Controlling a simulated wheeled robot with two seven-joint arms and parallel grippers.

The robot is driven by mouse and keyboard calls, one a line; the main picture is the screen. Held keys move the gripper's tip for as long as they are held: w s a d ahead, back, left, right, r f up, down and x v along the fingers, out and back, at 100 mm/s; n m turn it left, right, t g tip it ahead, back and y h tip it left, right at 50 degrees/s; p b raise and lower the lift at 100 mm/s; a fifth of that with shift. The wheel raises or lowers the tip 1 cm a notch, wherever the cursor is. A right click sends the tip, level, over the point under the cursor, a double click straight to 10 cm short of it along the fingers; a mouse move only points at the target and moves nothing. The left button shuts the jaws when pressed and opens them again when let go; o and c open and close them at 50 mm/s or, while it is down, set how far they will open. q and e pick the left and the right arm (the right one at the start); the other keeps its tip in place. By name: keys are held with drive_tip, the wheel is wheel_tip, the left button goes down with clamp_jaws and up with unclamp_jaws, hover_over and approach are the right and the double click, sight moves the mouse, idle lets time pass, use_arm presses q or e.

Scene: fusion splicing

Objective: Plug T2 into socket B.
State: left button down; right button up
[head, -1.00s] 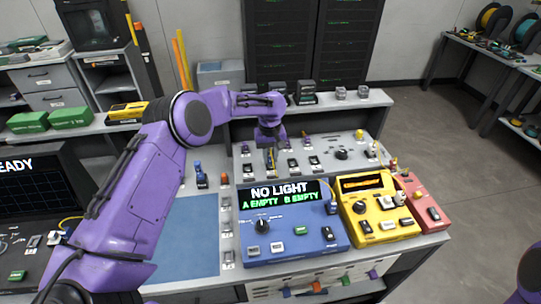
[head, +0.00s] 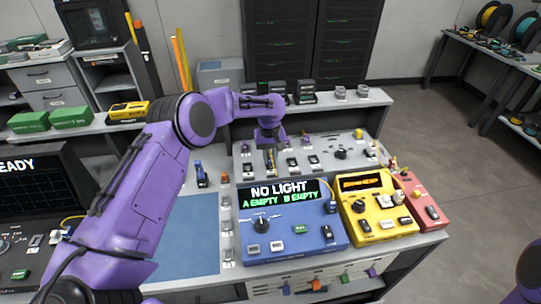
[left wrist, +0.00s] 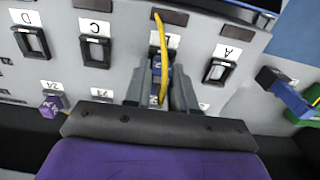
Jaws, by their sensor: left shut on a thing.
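My left gripper (head: 270,157) points down over the grey socket panel at the back of the bench. In the left wrist view the gripper (left wrist: 161,85) is shut on a blue plug (left wrist: 156,74) with a yellow cable (left wrist: 163,45). I take this plug for T2; its own label is not clearly readable. It is in the row between socket A (left wrist: 217,71) and socket C (left wrist: 95,52), at the place of socket B. Socket B is hidden by the plug and fingers, so I cannot tell how deep the plug sits. My right gripper is out of view.
The blue tester (head: 290,240) reads NO LIGHT, A EMPTY, B EMPTY. A yellow device (head: 378,209) and a red device (head: 420,200) stand to its right. Socket D (left wrist: 30,42) lies beyond C. A blue mat (head: 190,240) is clear.

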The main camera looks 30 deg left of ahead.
use_arm(q)
drive_tip(key=shift+f, duration=0.25)
drive_tip(key=c, duration=0.8)
unclamp_jaws()
drive_tip(key=shift+c, duration=0.2)
wheel_tip(320, 180, up, 10)
drive_tip(key=shift+b, duration=1.15)
drive_tip(key=shift+r, duration=0.3)
